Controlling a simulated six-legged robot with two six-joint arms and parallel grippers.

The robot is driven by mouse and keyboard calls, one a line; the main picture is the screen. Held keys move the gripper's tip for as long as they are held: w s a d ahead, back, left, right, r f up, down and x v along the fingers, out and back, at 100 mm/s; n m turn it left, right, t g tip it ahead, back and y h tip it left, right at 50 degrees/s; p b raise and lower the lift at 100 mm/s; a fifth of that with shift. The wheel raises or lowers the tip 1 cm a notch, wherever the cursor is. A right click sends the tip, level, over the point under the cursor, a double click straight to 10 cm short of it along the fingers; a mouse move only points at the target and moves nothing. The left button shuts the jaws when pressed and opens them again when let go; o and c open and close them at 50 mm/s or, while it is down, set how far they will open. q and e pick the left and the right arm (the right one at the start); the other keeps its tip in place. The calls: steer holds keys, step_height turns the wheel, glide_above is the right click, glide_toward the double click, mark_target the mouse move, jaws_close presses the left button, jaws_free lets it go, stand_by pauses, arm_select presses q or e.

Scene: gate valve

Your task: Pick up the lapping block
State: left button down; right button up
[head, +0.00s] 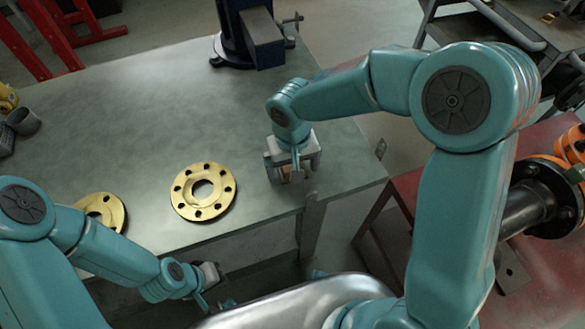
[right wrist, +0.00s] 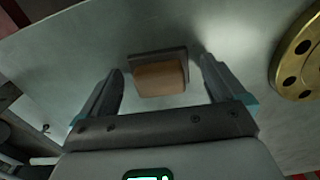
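The lapping block (right wrist: 160,77), a tan block with a dark grey plate along its far side, lies on the grey-green bench in the right wrist view. My right gripper (right wrist: 162,68) is open, with one finger on each side of the block and a visible gap to both. In the head view my right gripper (head: 292,174) is low over the bench near its right front corner and mostly hides the block. My left gripper (head: 212,292) is in front of the bench edge, away from the block; its finger gap is unclear.
A brass flange (head: 203,192) lies left of my right gripper, and a second flange (head: 102,211) is partly behind my left arm. A blue vise (head: 250,35) stands at the bench's back edge. The bench (head: 110,115) is clear in the middle. A red stand with a pipe (head: 530,208) is at right.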

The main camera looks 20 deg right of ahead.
mark_target(292, 166)
steer(key=c, duration=1.2)
step_height(292, 166, up, 20)
steer(key=p, duration=0.2)
steer(key=o, duration=0.4)
steer(key=shift+w, duration=0.1)
steer(key=shift+c, duration=0.2)
